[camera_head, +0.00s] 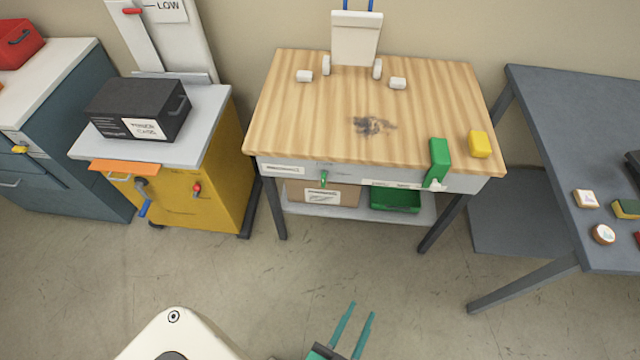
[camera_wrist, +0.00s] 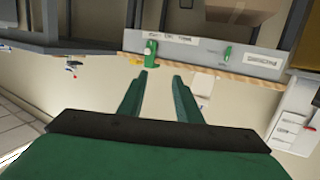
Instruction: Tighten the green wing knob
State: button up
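A small green knob (camera_head: 323,179) sticks out from the light front apron of the wooden-topped bench, left of the apron's middle. It looks like the wing knob; its wings are too small to make out. It also shows in the wrist view (camera_wrist: 228,53), where the scene appears upside down. My gripper (camera_head: 362,309) is open and empty, low over the floor in front of the bench and well apart from the knob. In the wrist view its two teal fingers (camera_wrist: 160,76) are spread and point toward the bench front.
A green block-like part (camera_head: 438,160) sits at the bench's front right edge, beside a yellow block (camera_head: 480,143). A cardboard box (camera_head: 330,196) and a green bin (camera_head: 395,200) are on the lower shelf. A yellow cabinet (camera_head: 225,170) stands left, a grey table (camera_head: 560,110) right. Floor between is clear.

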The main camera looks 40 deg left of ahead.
jog(key=w+a+f+n+y, duration=0.2)
jog(key=w+a+f, duration=0.3)
jog(key=w+a, duration=0.25)
jog(key=n+y, duration=0.2)
jog(key=y, duration=0.3)
send_near(324, 183)
jog(key=shift+g, duration=0.3)
jog(key=x, duration=0.9)
jog(key=shift+a+r, duration=0.15)
jog(key=shift+r, duration=0.25)
jog(key=shift+w, duration=0.1)
jog(key=shift+c, duration=0.7)
grip_shut()
jog(key=shift+w, duration=0.1)
